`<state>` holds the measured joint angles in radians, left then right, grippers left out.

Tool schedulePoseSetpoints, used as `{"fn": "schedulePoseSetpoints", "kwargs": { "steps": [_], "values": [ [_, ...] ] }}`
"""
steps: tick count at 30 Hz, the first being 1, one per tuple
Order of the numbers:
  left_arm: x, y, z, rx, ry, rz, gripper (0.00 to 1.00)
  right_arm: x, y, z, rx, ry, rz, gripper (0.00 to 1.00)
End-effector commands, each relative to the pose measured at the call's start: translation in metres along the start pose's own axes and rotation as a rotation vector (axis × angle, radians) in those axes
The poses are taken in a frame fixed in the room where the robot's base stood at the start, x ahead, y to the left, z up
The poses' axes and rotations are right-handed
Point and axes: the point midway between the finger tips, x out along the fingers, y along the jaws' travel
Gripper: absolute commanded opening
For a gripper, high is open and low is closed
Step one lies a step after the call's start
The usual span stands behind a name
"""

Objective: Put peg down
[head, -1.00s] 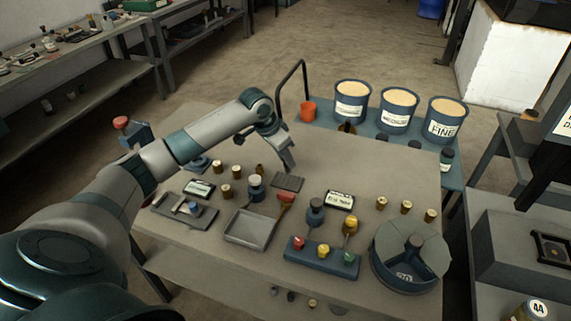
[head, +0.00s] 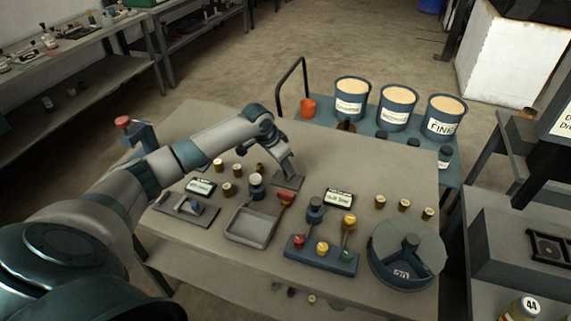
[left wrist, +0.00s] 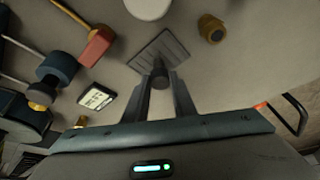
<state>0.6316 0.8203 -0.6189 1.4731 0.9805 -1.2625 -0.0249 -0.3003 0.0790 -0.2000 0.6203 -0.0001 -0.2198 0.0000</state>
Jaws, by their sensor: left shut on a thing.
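My left gripper (head: 290,174) is at the back middle of the table, at the small dark grey ridged pad (head: 285,183). In the left wrist view the gripper (left wrist: 163,82) is shut on a dark peg (left wrist: 160,72). The peg's end is over the near part of the pad (left wrist: 172,44). I cannot tell whether the peg touches the pad. In the head view the peg is too small and hidden to make out. My right gripper is not in view.
Several small brass pieces stand left of the pad. Bare table lies right of it, with three buckets behind.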

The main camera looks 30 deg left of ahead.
Motion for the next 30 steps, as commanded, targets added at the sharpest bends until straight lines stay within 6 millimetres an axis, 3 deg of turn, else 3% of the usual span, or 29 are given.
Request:
{"fn": "schedulePoseSetpoints", "kwargs": {
  "steps": [7,8,10,23,30],
  "values": [
    [0.002,0.0,0.001,0.0,0.0,0.001,0.0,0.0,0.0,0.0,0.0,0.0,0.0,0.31],
    [0.003,0.0,0.001,0.0,0.0,0.0,0.26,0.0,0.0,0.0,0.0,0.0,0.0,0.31],
    [0.002,0.0,0.001,0.0,0.0,0.0,0.42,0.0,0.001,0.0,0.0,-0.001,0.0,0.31],
    [-0.001,0.0,0.0,0.0,0.001,0.0,0.42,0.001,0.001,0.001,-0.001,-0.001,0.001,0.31],
    [-0.024,-0.001,0.0,0.001,0.004,-0.001,0.42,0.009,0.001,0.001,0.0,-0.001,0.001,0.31]
  ]
}}
